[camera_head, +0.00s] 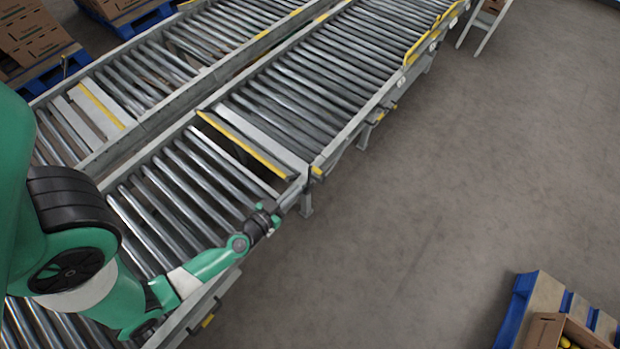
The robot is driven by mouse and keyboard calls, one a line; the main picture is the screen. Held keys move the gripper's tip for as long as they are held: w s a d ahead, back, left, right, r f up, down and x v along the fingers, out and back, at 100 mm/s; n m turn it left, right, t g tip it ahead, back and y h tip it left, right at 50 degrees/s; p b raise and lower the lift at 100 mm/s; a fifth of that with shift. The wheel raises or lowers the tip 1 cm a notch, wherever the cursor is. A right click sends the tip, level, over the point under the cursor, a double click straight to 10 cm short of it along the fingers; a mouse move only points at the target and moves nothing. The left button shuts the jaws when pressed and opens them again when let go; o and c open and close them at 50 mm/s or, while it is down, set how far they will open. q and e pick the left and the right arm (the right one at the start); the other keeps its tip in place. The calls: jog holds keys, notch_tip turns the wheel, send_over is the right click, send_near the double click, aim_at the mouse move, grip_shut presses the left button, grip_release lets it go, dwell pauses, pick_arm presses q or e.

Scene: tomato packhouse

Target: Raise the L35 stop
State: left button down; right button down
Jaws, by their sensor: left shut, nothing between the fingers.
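My left arm is green and comes in from the left over the near roller conveyor (180,190). Its small dark gripper (270,214) is shut and empty at the conveyor's right side rail. A grey cross plate with a yellow edge (245,143) spans the near conveyor, above and left of the gripper. A small dark upright part (308,180) stands on the rail at the right end of this plate, a little apart from the gripper. I cannot read an L35 mark, and cannot tell which part is the stop. My right gripper is not in view.
A second roller conveyor (165,62) runs alongside, with its own yellow-edged plate (101,105). Cardboard boxes (30,38) stand on blue pallets at upper left. A blue pallet (522,296) with an open carton (546,330) is at lower right. The grey floor between is clear.

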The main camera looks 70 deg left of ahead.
aim_at(316, 171)
pick_arm(q)
jog(key=b+x, duration=0.1)
jog(key=x, duration=0.7)
jog(key=shift+w+a, duration=0.15)
